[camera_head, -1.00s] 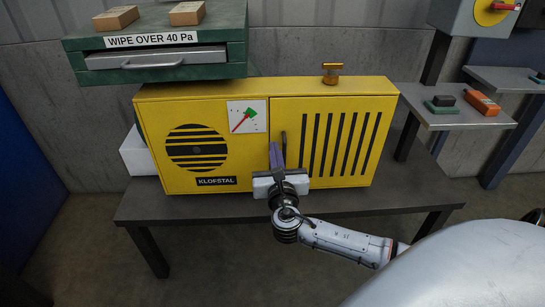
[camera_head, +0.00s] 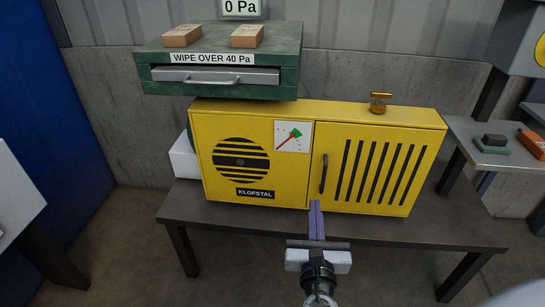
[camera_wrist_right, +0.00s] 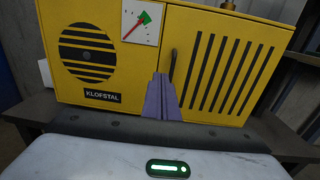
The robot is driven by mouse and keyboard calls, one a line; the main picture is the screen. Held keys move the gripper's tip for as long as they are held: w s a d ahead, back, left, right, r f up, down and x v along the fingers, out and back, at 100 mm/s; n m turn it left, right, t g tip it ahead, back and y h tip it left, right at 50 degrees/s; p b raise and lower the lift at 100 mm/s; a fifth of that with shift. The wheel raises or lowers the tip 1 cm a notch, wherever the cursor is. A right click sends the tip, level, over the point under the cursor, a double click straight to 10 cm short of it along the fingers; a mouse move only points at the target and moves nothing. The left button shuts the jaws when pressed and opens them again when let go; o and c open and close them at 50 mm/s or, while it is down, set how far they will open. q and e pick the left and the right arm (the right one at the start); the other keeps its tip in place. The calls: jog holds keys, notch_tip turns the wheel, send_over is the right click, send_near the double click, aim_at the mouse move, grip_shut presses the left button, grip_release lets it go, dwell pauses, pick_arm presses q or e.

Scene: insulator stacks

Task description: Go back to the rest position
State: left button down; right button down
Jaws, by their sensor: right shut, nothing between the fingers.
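My right gripper (camera_head: 316,207) is in front of the yellow KLOFSTAL cabinet (camera_head: 300,193), low and near the front edge of the dark table. Its purple fingers are together with nothing between them. In the right wrist view the shut fingers (camera_wrist_right: 161,97) point at the cabinet front, just left of the black door handle (camera_wrist_right: 173,66). The handle (camera_head: 324,173) stands clear above the fingertips in the head view, and the cabinet door looks closed. My left gripper is not in view.
The dark table (camera_head: 440,230) carries the cabinet. A green box (camera_head: 292,75) with a drawer and two wooden blocks sits above it. A brass knob (camera_head: 380,102) is on the cabinet top. A side shelf (camera_head: 470,135) at right holds small items. Floor in front left is open.

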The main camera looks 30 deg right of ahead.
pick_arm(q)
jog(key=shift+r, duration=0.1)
